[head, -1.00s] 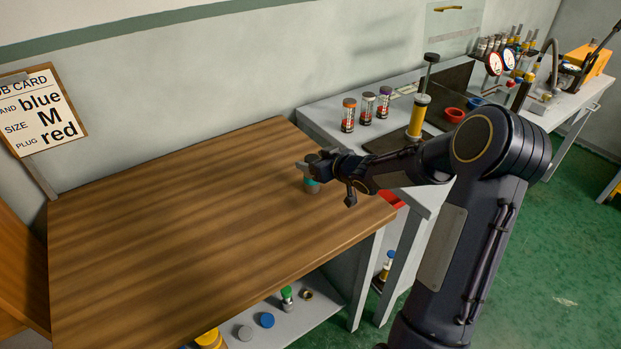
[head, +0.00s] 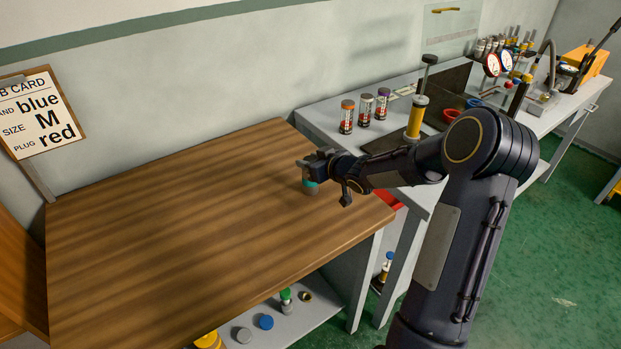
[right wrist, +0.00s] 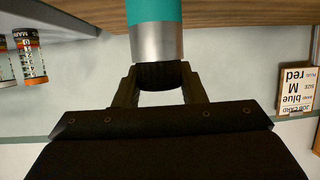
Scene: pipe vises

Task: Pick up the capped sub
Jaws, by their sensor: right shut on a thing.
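The capped sub (head: 311,184) is a small upright cylinder with a teal band and grey metal, at the right end of the wooden bench top (head: 180,220). My right gripper (head: 312,166) reaches in from the right and is shut on its upper end. In the right wrist view the two fingers (right wrist: 158,92) sit either side of the dark end of the sub, and its silver and teal body (right wrist: 155,40) runs out of the top of the frame. I cannot tell whether its base touches the wood. My left gripper is not in view.
A grey workbench (head: 325,118) behind holds several labelled jars (head: 365,110), a yellow cylinder with a black handle (head: 416,120), and red and blue bowls. Caps and a green-topped part (head: 286,298) lie on the shelf below. A job card (head: 38,115) stands left. Most of the wooden top is clear.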

